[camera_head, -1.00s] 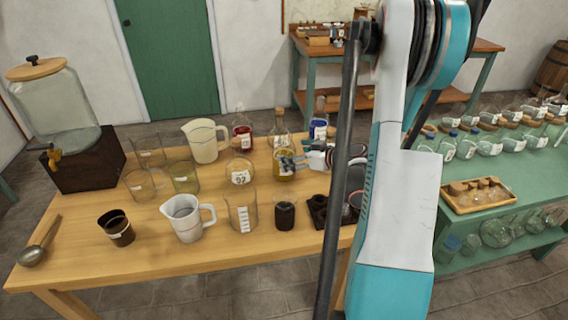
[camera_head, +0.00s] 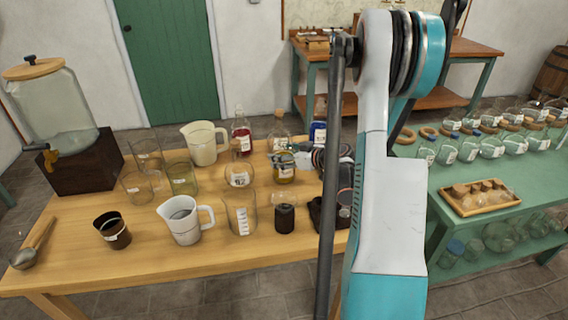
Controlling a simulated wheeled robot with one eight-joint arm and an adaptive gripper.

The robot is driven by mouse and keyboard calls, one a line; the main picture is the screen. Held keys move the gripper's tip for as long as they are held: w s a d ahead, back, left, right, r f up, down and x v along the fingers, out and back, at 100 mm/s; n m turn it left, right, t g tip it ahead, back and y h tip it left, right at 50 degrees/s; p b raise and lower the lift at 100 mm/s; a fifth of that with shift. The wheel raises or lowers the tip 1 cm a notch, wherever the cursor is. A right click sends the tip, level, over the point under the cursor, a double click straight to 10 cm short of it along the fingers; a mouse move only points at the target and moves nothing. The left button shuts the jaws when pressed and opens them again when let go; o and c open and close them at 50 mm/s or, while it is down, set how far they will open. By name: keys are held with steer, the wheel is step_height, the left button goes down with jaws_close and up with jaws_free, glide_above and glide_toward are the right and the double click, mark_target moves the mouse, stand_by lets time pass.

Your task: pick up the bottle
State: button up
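A corked glass bottle with yellow liquid (camera_head: 284,175) stands among the glassware on the wooden table, toward the back right. My gripper (camera_head: 283,159) reaches in from the right at the upper part of this bottle and covers part of it. The fingers are small and overlap the glass, so I cannot tell whether they touch it or how far they are apart. A second bottle, with red liquid (camera_head: 241,137), stands to the left and farther back. A blue-labelled bottle or jar (camera_head: 318,133) stands to the right, behind my arm.
A round labelled flask (camera_head: 239,174), a beaker (camera_head: 240,212), a dark jar (camera_head: 285,217) and a white jug (camera_head: 184,221) stand close in front and left. A cream pitcher (camera_head: 204,146) stands behind. The wooden table's (camera_head: 90,260) front left is mostly clear.

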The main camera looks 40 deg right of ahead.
steer(key=c, duration=0.5)
steer(key=shift+c, duration=0.2)
steer(key=shift+r, duration=0.25)
step_height(320, 180, up, 19)
steer(key=p, duration=0.7)
steer(key=shift+r, duration=0.2)
